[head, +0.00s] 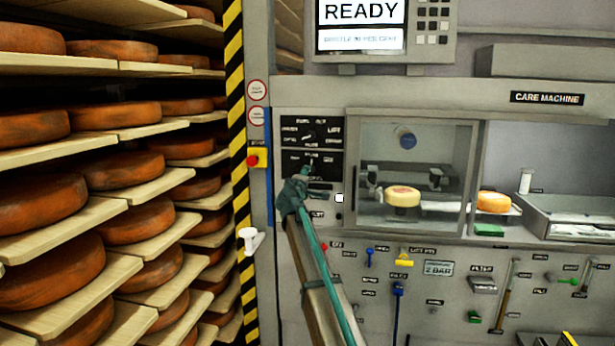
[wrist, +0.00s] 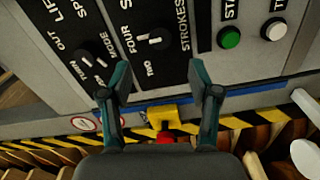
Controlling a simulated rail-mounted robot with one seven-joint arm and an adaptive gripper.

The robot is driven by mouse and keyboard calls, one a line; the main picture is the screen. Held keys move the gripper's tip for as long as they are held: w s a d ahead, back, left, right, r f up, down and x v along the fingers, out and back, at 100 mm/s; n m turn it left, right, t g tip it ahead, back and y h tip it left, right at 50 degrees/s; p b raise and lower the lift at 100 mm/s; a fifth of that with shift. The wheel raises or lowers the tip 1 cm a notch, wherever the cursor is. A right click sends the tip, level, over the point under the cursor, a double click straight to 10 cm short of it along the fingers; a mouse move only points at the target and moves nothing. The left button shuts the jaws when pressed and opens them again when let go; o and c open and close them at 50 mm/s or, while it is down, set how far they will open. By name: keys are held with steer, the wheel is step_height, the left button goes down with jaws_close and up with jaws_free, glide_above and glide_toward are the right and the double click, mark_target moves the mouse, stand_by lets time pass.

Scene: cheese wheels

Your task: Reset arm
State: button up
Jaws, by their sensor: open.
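My gripper (wrist: 160,85) is open and empty in the wrist view, its two teal fingers apart in front of the black control panel (wrist: 135,35). In the head view my arm reaches up from the bottom, and my gripper (head: 296,183) is in front of the lower left part of the panel (head: 300,130). A knob marked STROKES (wrist: 152,40) shows between and beyond the fingertips. I cannot tell whether the fingers touch the panel. A green button (wrist: 229,38) and a white button (wrist: 274,29) are to the right in the wrist view.
The care machine has a glass-fronted chamber (head: 412,135) with a pale cheese wheel (head: 403,196) inside. Another cheese (head: 494,201) is to its right. Wooden shelves (head: 85,225) with several orange-brown wheels fill the left. A red stop button (head: 253,160) and a white lever (head: 249,238) stick out nearby.

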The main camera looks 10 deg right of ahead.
steer(key=shift+v, duration=0.9)
